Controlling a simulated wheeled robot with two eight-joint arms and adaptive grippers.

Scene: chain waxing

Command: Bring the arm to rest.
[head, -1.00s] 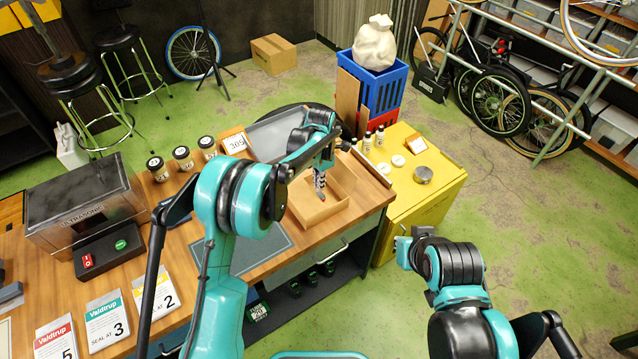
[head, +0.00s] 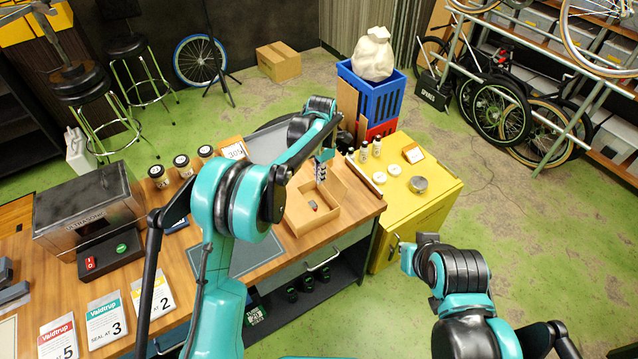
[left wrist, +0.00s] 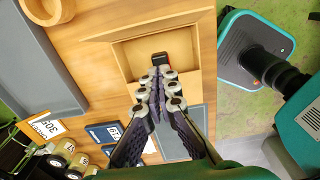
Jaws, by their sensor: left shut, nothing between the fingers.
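My left gripper (head: 320,173) hangs above the back part of an open wooden tray (head: 299,224) on the workbench. Its fingers are together and empty; in the left wrist view the closed fingertips (left wrist: 160,78) point at the tray (left wrist: 122,58). A small dark and red object (head: 314,207) lies in the tray, apart from the fingers; it also shows in the left wrist view (left wrist: 159,57), just beyond the fingertips. My right arm is folded at the lower right in the head view, and its fingers do not show.
A yellow cabinet (head: 435,205) with bottles and a tin (head: 418,184) stands right of the tray. Green floor lies open farther right.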

